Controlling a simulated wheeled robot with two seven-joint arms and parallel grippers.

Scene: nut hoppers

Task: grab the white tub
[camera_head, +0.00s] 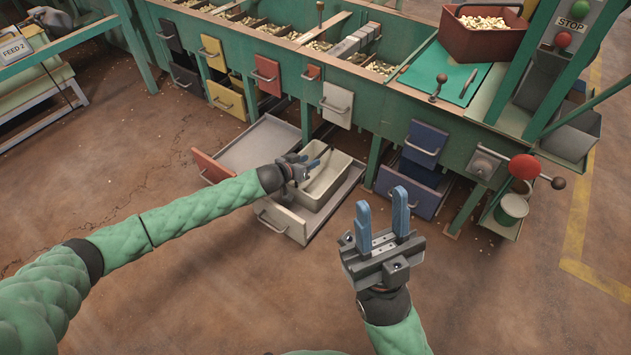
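The white tub (330,180) is a pale rectangular open container standing in a pulled-out drawer (288,222) under the green bench.
An open red-fronted drawer (262,145) lies just left of the tub's drawer. A blue-fronted drawer (411,192) sticks out on the right. A red bin of nuts (484,42) stands on the bench. A red ball-ended lever (523,167) juts out at right. The brown floor is clear in front.

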